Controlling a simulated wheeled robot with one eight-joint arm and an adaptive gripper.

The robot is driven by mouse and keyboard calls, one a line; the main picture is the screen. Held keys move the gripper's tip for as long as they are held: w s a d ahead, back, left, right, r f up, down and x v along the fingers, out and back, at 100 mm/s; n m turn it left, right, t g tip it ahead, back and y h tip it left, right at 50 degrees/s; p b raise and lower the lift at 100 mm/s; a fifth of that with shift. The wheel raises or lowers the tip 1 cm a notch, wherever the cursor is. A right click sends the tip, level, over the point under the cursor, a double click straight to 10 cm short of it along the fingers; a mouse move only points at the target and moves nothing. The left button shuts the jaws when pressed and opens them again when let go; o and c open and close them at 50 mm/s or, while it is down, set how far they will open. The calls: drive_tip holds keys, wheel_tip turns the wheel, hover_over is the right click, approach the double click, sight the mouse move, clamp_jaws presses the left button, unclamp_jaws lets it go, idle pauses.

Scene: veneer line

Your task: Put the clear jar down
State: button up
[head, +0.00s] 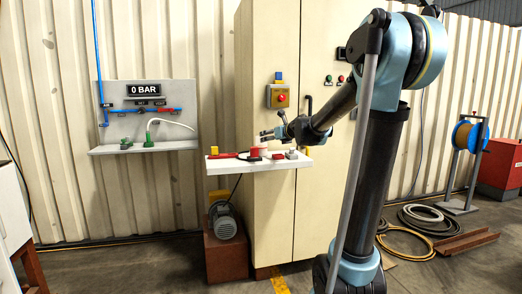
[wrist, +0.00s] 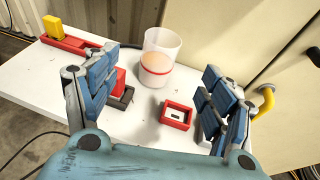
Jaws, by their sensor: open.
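The clear jar (wrist: 161,58) stands upright on the white shelf (wrist: 185,105) in the wrist view. It is see-through, with a red band around it and something tan inside. My gripper (wrist: 165,88) is open, its blue-padded fingers spread wide, and the jar stands beyond the fingertips with clear space around it. In the head view my gripper (head: 266,136) is above the shelf (head: 262,163) at the cabinet. The jar is small there and hard to make out.
On the shelf, a red tray with a yellow block (wrist: 54,27) lies at the far left. A red block (wrist: 121,82) sits behind the left finger, and a small red box (wrist: 176,116) lies between the fingers. A yellow pipe (wrist: 265,102) is at the right. The cabinet (wrist: 236,40) rises behind the shelf.

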sight(261, 146)
drive_tip(key=shift+x, duration=6.55)
drive_tip(key=shift+d, duration=0.1)
drive_tip(key=shift+r, duration=0.1)
drive_tip(key=c, duration=1.4)
